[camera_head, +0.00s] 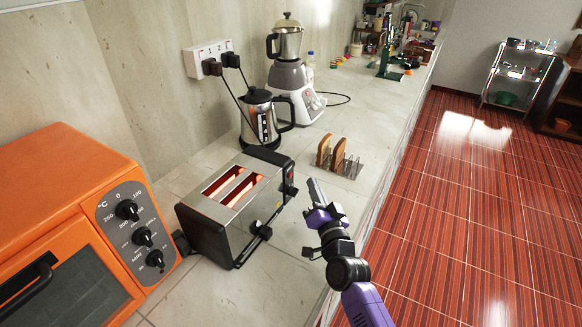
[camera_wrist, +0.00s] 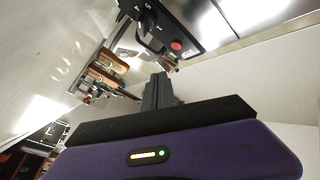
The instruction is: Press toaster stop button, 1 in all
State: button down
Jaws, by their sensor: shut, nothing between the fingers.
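The toaster (camera_head: 222,232) is a silver and black two-slot toaster on the stone counter, its slots glowing orange. Its control end faces my gripper, with a lever and a dark knob. In the wrist view the toaster's black panel (camera_wrist: 190,22) is at the top, with a dial and a round red button (camera_wrist: 176,46). My gripper (camera_head: 313,186) is shut and empty, in front of the toaster's control end and to its right in the head view. In the wrist view the shut fingers (camera_wrist: 158,88) point up toward the panel, below and left of the red button, apparently apart from it.
A toast rack (camera_head: 345,165) with bread slices stands behind my gripper. A kettle (camera_head: 262,122) and a blender (camera_head: 290,80) stand farther back. An orange oven (camera_head: 60,200) is at the left. The counter's edge and red tiled floor (camera_head: 450,230) lie to the right.

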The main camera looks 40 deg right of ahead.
aim_at(290, 176)
jog(key=shift+w+a+p, duration=0.3)
jog(key=shift+w+p, duration=0.2)
jog(key=shift+w, duration=0.35)
jog(key=shift+w+a+p, duration=0.3)
jog(key=shift+w+p, duration=0.2)
jog(key=shift+w, duration=0.3)
dwell(0.9)
jog(key=shift+w+a, duration=0.15)
jog(key=shift+w, duration=0.2)
jog(key=shift+w+a+p, duration=0.15)
jog(key=shift+w+p, duration=0.25)
jog(key=shift+p, duration=0.1)
dwell(0.5)
jog(key=shift+s, duration=0.2)
jog(key=shift+s+d+b, duration=0.25)
jog(key=shift+s+b, duration=0.15)
jog(key=shift+s, duration=0.2)
